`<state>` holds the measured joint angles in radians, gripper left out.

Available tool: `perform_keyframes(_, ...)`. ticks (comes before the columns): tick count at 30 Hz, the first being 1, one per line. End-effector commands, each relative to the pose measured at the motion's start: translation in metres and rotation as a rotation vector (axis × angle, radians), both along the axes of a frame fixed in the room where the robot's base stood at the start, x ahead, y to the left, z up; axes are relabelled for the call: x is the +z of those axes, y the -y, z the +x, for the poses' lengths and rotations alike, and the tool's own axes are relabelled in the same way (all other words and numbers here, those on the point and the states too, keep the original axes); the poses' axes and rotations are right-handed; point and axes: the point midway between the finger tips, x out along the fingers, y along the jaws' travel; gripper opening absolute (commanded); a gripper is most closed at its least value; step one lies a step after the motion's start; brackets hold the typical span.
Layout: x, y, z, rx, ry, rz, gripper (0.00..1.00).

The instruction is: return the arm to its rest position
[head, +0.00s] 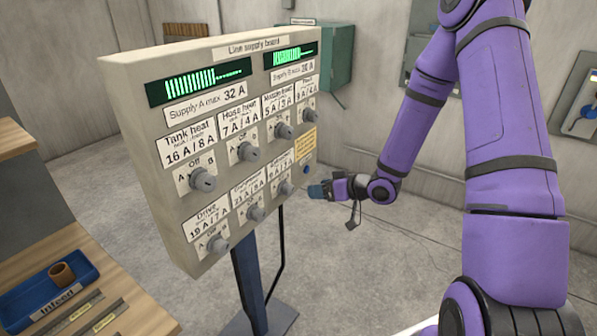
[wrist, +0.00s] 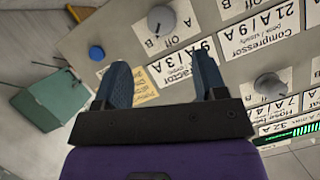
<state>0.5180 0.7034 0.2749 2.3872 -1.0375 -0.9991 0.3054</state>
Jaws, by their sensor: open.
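My arm is purple and reaches down from the upper right of the head view. My gripper (head: 318,190) is just right of the lower right edge of the line supply board (head: 147,211), close to a blue button (head: 305,169). In the wrist view my gripper (wrist: 163,82) has its two blue-grey fingers apart with nothing between them. The board's face, labels and knobs lie beyond the fingers there. I cannot tell whether a fingertip touches the board.
The board stands on a dark post (head: 248,285). A wooden bench at the left holds a blue infeed tray (head: 88,262) with a brown ring (head: 62,274). A green box (head: 322,52) hangs on the back wall. The floor right of the board is clear.

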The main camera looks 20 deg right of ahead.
Motion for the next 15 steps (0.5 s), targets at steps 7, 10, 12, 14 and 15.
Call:
perform_keyframes(7, 0.007, 0.003, 0.002, -0.011, -0.004, -0.045, 0.65)
perform_keyframes(10, 0.02, 0.007, 0.005, -0.032, -0.014, -0.127, 0.65)
perform_keyframes(12, 0.033, 0.013, 0.007, -0.057, -0.025, -0.203, 0.65)
perform_keyframes(14, 0.045, 0.017, 0.007, -0.082, -0.036, -0.268, 0.65)
perform_keyframes(15, 0.054, 0.021, 0.007, -0.102, -0.045, -0.309, 0.65)
